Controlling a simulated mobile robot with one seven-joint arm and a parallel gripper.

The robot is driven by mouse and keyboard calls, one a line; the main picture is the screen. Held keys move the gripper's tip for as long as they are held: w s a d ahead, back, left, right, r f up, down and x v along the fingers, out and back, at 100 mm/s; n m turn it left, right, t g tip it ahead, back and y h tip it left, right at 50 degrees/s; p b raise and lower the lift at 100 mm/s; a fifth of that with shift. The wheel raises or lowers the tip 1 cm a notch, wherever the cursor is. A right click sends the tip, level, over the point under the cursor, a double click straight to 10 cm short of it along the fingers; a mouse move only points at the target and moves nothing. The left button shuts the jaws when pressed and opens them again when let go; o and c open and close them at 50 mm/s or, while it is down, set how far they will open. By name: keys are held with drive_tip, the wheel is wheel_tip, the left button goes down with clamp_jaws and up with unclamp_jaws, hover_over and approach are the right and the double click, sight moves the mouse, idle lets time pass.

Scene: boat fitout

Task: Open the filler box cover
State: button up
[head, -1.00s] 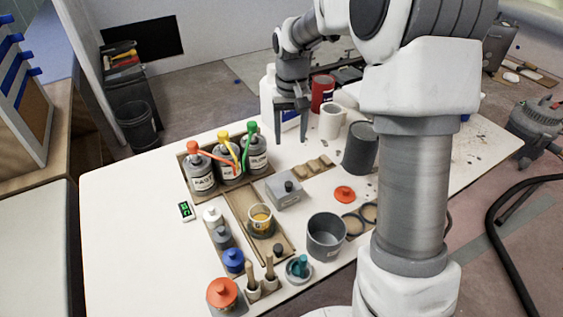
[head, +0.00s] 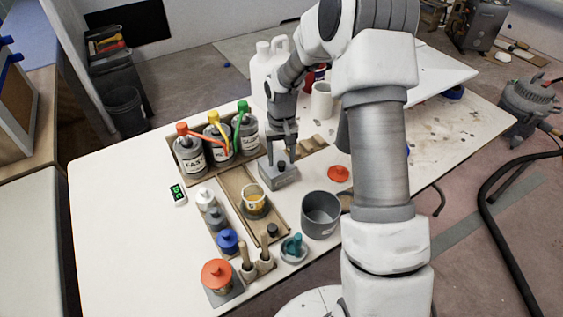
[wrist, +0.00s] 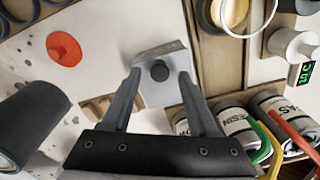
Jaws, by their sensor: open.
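The filler box (head: 279,178) is a small grey box on the white table, with a dark round knob on its flat cover. The cover looks closed. My gripper (head: 283,155) is just above the box, pointing down, with its fingers apart. In the wrist view, the knob (wrist: 159,71) is between the two open fingers, and the pale box (wrist: 165,88) is under and beyond them. I cannot tell whether the fingers touch the cover.
Bottles with red, yellow and green tops (head: 219,140) stand left of the box. A yellow-filled cup (head: 254,201) and a grey pot (head: 321,214) are in front. An orange lid (head: 338,173) lies to the right.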

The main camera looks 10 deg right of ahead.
drive_tip(key=shift+f, duration=0.95)
drive_tip(key=shift+c, duration=0.3)
clamp_jaws()
drive_tip(key=shift+r, duration=0.1)
idle(0.4)
